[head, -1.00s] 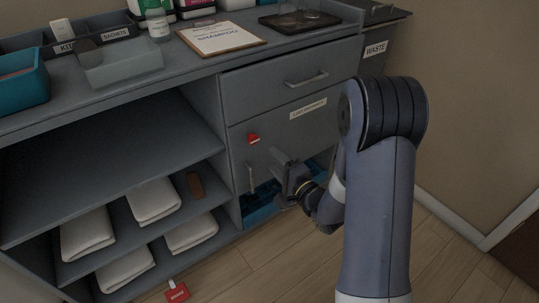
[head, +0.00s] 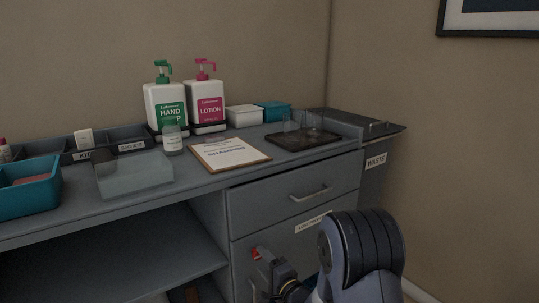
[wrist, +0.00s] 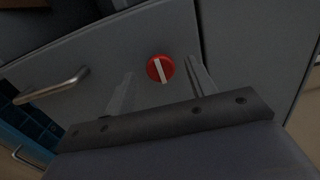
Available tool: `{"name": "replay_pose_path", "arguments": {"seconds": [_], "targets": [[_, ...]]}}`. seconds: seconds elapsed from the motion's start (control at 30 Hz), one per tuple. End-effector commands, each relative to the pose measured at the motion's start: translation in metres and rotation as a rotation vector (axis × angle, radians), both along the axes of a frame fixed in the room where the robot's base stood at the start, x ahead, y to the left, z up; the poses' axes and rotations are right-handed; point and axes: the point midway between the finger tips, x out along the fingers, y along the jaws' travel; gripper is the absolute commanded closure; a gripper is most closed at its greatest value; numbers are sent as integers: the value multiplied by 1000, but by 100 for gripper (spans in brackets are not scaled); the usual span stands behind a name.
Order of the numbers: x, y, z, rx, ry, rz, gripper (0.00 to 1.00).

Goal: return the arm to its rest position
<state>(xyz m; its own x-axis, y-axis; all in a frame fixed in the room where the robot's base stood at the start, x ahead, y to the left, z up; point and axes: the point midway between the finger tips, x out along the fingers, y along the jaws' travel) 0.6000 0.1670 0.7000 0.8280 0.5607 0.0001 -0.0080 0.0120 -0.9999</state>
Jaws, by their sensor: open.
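My gripper (wrist: 160,88) is open in the wrist view. Its two thin fingers point at a grey cabinet front, with nothing between them that I can see held. A round red knob (wrist: 160,68) with a white bar is on that front, seen between the fingertips; whether they touch it I cannot tell. In the head view my gripper (head: 277,268) is low, just right of the red knob (head: 257,253). My arm's large dark joint (head: 362,250) hides part of the cabinet, and the lower forearm is out of the picture.
A metal handle (wrist: 52,88) and a blue bin (wrist: 35,128) show at the wrist view's left.

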Motion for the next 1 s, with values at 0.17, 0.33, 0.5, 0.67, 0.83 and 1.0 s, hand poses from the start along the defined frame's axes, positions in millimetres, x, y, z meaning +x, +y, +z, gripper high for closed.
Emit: {"name": "replay_pose_path", "arguments": {"seconds": [0.17,0.33,0.5,0.67,0.83,1.0], "targets": [[16,11,0,1,-1,0,47],[17,11,0,-17,-12,-1,47],[17,11,0,-21,-14,-1,47],[16,11,0,-18,-12,-1,47],[11,6,0,0,2,-3,47],[-12,-10,0,0,4,-4,47]]}}
